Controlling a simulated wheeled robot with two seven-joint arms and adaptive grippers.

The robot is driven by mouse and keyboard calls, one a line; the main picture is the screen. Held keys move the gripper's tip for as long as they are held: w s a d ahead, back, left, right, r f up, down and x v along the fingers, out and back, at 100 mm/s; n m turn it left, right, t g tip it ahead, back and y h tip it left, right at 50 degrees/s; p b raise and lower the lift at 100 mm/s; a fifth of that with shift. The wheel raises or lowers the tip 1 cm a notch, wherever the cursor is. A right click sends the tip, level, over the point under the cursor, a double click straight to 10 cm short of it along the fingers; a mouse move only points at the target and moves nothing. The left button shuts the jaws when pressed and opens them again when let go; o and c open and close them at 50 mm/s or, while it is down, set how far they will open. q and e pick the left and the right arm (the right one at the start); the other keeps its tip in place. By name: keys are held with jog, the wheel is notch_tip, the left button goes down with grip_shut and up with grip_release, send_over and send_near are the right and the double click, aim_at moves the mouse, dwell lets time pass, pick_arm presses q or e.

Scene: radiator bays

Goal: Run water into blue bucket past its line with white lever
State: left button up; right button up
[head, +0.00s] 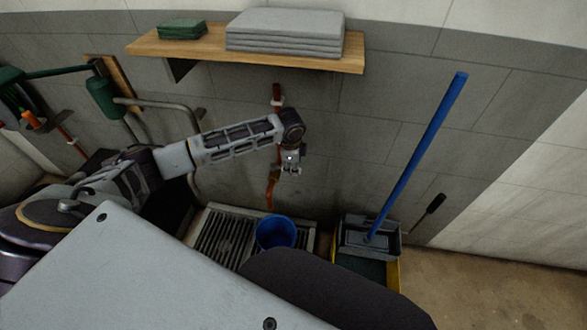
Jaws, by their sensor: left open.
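The blue bucket (276,233) stands upright on the slatted grate by the wall. Part of its lower side is hidden by my own body, and I cannot tell its line or water level. A red and orange pipe (271,192) comes down the wall above the bucket. My left gripper (288,171) is open in front of this pipe, above the bucket, pointing down. It hides the middle of the pipe. I cannot make out the white lever; it may be behind the gripper. No water stream is visible. My right gripper is out of view.
A wooden shelf (190,47) with grey and green folded stacks juts out above. A yellow mop bucket (393,272) with a blue-handled mop (420,150) stands right of the grate (222,237). Green fittings (103,97) and pipes are at left. Floor at right is clear.

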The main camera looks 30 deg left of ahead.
pick_arm(q)
jog(key=shift+w+f, duration=0.25)
jog(key=shift+f, duration=1)
grip_shut()
